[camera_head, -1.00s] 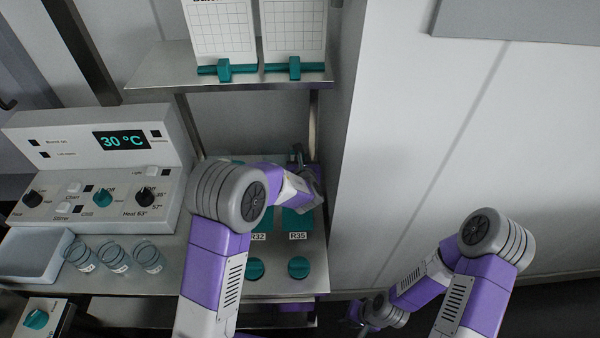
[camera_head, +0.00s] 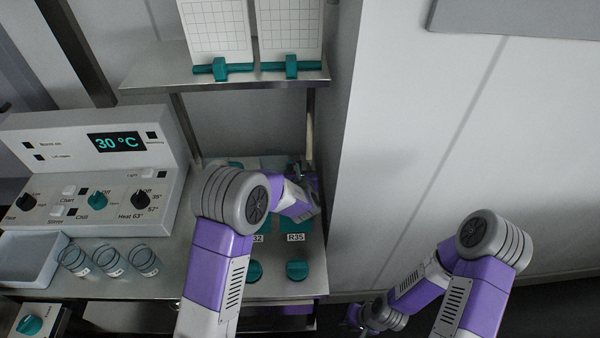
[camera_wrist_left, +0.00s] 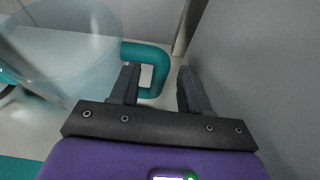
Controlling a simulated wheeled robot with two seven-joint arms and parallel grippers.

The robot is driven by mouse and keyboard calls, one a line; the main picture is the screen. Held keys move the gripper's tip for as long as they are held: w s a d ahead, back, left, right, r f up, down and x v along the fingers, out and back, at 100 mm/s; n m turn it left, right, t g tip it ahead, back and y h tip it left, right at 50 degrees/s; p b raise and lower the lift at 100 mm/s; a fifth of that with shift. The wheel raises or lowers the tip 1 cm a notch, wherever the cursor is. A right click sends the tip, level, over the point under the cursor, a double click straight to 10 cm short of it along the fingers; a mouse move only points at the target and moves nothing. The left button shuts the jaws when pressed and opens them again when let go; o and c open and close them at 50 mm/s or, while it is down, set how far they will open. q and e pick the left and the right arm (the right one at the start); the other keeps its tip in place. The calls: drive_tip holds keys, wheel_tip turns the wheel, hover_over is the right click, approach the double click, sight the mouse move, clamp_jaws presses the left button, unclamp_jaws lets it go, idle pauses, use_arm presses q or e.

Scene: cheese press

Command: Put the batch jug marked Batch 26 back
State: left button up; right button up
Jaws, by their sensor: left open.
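A clear jug (camera_wrist_left: 75,50) with a teal handle (camera_wrist_left: 160,60) stands at the left of the left wrist view. No batch mark on it can be read. My left gripper (camera_wrist_left: 158,88) is open, and the outer bar of the handle appears between its fingers, with no grip on it. In the head view my left arm reaches over the bench to the corner by the right wall, and it hides most of the jug there. My right gripper (camera_head: 357,317) hangs low near the wall base, too small to judge its jaws.
Teal plates and knobs marked R35 (camera_head: 297,237) and a partly hidden number lie under my left arm. A control panel (camera_head: 100,170) reads 30 °C. Several small labelled glasses (camera_head: 144,261) and a white tray (camera_head: 30,262) stand left. A shelf (camera_head: 230,80) is above; the wall (camera_head: 400,150) closes the right.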

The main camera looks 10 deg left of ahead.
use_arm(q)
drive_tip(key=p+v, duration=0.2)
drive_tip(key=v, duration=1)
